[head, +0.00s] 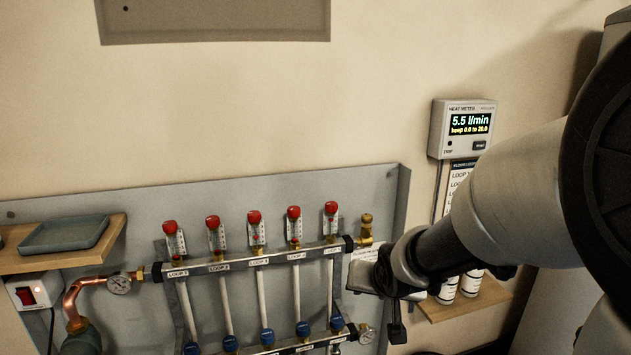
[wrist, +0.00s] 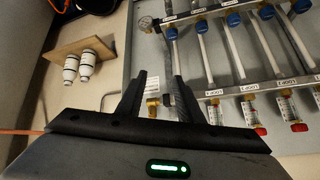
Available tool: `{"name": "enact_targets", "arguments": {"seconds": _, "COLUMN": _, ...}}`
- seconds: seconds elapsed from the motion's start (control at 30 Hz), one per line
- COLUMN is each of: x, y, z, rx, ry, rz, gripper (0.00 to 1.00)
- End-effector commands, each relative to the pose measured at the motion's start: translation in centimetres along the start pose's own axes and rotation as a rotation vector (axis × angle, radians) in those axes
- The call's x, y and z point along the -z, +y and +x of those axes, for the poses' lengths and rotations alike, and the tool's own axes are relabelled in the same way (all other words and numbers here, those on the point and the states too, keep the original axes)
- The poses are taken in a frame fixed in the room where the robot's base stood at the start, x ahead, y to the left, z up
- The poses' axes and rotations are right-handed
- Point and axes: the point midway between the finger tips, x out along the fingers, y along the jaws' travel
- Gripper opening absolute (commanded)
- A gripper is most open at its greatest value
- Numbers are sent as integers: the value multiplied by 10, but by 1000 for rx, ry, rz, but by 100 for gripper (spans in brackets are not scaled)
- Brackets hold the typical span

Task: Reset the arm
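My arm comes in from the right in the head view, and my gripper (head: 395,318) is in front of the right end of the manifold, partly hidden by my own wrist. In the wrist view my gripper (wrist: 159,78) has its two dark fingers apart, with nothing held between them. A brass fitting (wrist: 152,106) shows behind the gap between the fingers. Blue caps (head: 267,336) sit on the lower bar.
A heat meter (head: 463,130) on the wall reads 5.5 l/min. A right shelf (head: 475,304) holds white bottles (head: 471,284). A left shelf (head: 105,245) holds a grey tray (head: 64,234). A lit red switch (head: 26,295) is below it.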

Motion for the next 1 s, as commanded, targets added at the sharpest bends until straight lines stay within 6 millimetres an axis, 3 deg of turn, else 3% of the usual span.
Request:
{"name": "enact_targets", "arguments": {"seconds": 0.03, "x": 2, "y": 5, "z": -31, "rx": -19, "ry": -5, "rz": -20, "gripper": 33}}
{"name": "enact_targets", "arguments": {"seconds": 0.2, "x": -24, "y": 22, "z": -112, "rx": -68, "ry": -87, "rz": -85, "gripper": 33}}
{"name": "enact_targets", "arguments": {"seconds": 0.4, "x": -58, "y": 31, "z": -173, "rx": -76, "ry": -160, "rz": -132, "gripper": 33}}
{"name": "enact_targets", "arguments": {"seconds": 0.67, "x": -103, "y": 37, "z": -227, "rx": -57, "ry": -233, "rz": -182, "gripper": 33}}
{"name": "enact_targets", "arguments": {"seconds": 1.0, "x": -50, "y": 25, "z": -289, "rx": -56, "ry": -244, "rz": -184, "gripper": 33}}
